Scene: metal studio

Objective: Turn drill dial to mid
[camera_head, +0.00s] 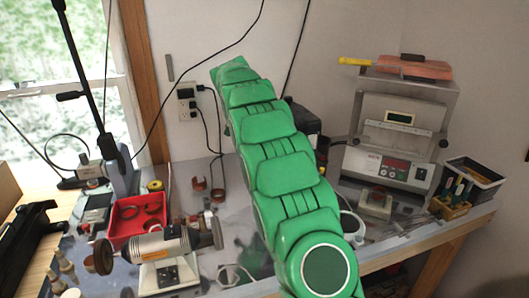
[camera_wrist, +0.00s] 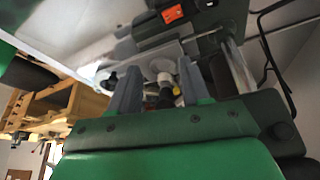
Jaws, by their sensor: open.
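In the wrist view a dark green machine (camera_wrist: 212,20), which looks like the drill, fills the top. It has an orange switch or label (camera_wrist: 172,14) and a shiny metal column (camera_wrist: 238,65). My gripper (camera_wrist: 157,68) is open below it, with its two grey fingers apart. A small dark part with a pale, yellowish end (camera_wrist: 165,82) shows between the fingers; I cannot tell whether it is the dial or whether a finger touches it. In the head view my green arm hides my gripper and most of a dark machine (camera_head: 303,122) behind it.
The grey bench is crowded. A red tray (camera_head: 118,224) and a small bench motor (camera_head: 155,248) stand at left. A metal device with a display (camera_head: 395,168) and a black bin (camera_head: 474,178) stand at right. In the wrist view a wooden bench (camera_wrist: 75,105) lies at left.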

